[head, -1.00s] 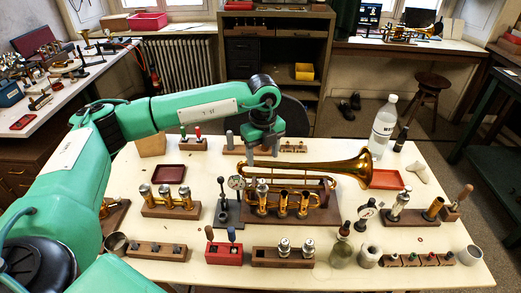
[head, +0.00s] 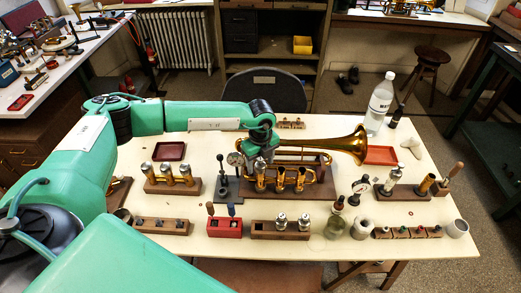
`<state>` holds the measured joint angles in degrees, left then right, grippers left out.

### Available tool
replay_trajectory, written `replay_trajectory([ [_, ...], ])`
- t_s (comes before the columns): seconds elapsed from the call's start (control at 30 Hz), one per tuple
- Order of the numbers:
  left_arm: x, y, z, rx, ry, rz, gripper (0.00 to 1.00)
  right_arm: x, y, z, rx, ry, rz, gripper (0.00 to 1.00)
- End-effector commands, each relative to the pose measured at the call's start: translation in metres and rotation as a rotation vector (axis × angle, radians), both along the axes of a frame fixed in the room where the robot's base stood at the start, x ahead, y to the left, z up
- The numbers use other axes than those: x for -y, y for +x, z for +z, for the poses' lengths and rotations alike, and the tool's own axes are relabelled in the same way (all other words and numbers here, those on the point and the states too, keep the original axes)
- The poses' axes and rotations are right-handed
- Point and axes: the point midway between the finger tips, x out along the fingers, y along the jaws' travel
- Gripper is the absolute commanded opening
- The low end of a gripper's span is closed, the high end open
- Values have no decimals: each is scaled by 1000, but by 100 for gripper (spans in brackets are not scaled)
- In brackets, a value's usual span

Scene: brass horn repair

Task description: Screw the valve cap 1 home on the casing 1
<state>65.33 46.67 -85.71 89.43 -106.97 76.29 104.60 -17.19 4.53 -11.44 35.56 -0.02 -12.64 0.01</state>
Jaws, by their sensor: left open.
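The brass horn (head: 340,146) lies across a wooden stand, its bell to the right. Three upright brass casings stand at its front: the leftmost (head: 260,183), which I take for casing 1, the middle one (head: 280,182) and the right one (head: 300,180). My left gripper (head: 261,161) is open and points down just above the leftmost casing. Its fingers are small and partly merge with the horn behind. Valve cap 1 cannot be made out clearly; the gripper covers the top of that casing. My right gripper is out of view.
A block with several valves (head: 172,188) is further left. In front are a red tool block (head: 225,228) and a wooden rack (head: 270,230). A bottle (head: 380,103) stands behind right.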

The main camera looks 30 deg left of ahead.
Motion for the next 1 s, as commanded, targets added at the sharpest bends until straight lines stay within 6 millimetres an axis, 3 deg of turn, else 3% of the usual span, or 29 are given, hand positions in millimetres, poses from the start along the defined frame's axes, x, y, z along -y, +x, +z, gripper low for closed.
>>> replay_trajectory([
  [0.4,0,0,-9,1,0,-1,62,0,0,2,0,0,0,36],
  [0.63,0,0,-8,1,0,0,16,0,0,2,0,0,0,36],
  [0.67,0,0,-8,1,0,0,16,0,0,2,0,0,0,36],
  [0.7,0,0,-8,1,0,0,31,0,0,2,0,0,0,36],
  [0.8,0,0,-8,1,0,0,12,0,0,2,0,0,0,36],
  [1.0,0,0,-11,1,-1,-81,10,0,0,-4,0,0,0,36],
])
